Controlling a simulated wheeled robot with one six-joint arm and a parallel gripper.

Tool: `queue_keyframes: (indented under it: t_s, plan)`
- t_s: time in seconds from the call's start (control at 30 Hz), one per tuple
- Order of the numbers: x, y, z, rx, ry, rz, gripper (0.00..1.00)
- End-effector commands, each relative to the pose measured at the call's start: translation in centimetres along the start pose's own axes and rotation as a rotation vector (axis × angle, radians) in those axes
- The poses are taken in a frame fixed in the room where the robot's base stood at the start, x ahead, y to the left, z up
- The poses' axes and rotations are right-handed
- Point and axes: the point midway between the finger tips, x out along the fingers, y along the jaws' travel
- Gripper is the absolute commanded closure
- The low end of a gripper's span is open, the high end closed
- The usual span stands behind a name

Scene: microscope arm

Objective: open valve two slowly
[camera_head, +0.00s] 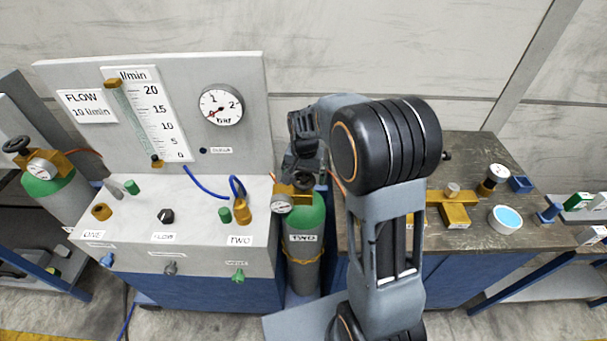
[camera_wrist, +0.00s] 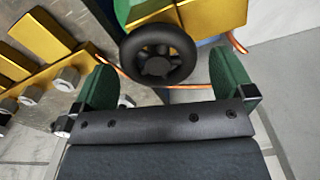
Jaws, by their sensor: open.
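The gas cylinder marked TWO (camera_head: 304,240) is green on top and grey below, and stands between the panel bench and the dark worktop. Its brass valve body with a gauge (camera_head: 282,204) shows at its top. In the wrist view the black round handwheel (camera_wrist: 158,55) sits in front of brass parts (camera_wrist: 215,14). My gripper (camera_wrist: 164,68) is open, with one green finger pad on each side of the wheel's near part. I see gaps between the pads and the rim.
The panel bench (camera_head: 250,262) with a flow tube (camera_head: 145,120), round gauge (camera_head: 221,104) and small knobs is at left. Another cylinder (camera_head: 55,190) stands at far left.

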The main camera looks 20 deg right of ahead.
Motion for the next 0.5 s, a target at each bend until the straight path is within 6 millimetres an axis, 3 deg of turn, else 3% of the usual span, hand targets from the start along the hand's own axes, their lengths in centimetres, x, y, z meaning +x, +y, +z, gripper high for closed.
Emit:
queue_keyframes:
  t_s: [0.1,0.5]
  plan:
    - [-0.01,0.00,0.00,0.000,0.000,0.000,0.02]
    - [-0.04,-0.01,-0.01,0.000,0.000,0.000,0.40]
